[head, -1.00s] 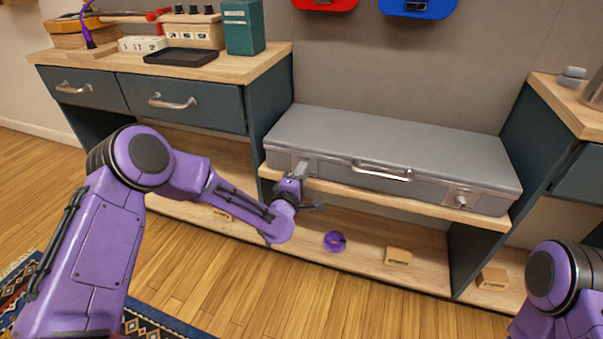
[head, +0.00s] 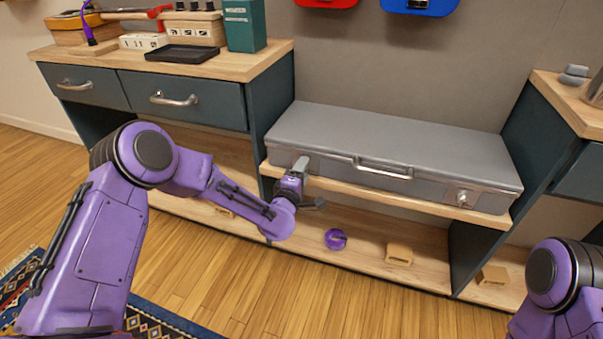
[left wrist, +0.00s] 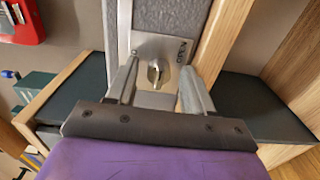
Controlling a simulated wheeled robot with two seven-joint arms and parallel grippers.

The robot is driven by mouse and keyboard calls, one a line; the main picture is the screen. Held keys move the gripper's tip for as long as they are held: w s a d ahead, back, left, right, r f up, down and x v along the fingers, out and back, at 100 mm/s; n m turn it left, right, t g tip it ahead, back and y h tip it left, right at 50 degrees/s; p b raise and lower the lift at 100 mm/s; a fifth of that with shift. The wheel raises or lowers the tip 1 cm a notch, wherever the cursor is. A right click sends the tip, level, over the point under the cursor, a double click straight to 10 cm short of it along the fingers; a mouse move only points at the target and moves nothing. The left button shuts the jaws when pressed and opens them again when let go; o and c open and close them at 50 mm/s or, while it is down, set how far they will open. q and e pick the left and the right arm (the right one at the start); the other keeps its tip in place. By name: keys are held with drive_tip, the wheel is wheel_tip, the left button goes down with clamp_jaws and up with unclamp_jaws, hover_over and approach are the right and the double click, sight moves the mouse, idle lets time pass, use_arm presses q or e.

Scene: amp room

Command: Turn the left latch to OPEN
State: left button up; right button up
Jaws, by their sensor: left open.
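The grey case (head: 390,145) lies flat and closed on the wooden shelf. Its left latch is mostly hidden behind my left gripper (head: 305,185) in the head view. In the left wrist view the latch is a metal plate (left wrist: 142,47) with a turn knob (left wrist: 155,72) and small sideways lettering beside it, too small to read surely. My left gripper (left wrist: 160,68) is open, with one finger on each side of the knob and gaps visible between. The right latch (head: 463,197) shows at the case's front right. My right gripper is outside the view.
The case handle (head: 383,168) is at the middle of its front. Below, a purple ring-like object (head: 335,239) and wooden blocks (head: 399,254) sit on the lower shelf. A drawer cabinet (head: 180,103) stands left of the case.

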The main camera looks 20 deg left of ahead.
use_arm(q)
drive_tip(key=s+p, duration=0.1)
drive_tip(key=s, duration=0.9)
drive_tip(key=shift+s+a+p, duration=0.25)
drive_tip(key=shift+p, duration=0.05)
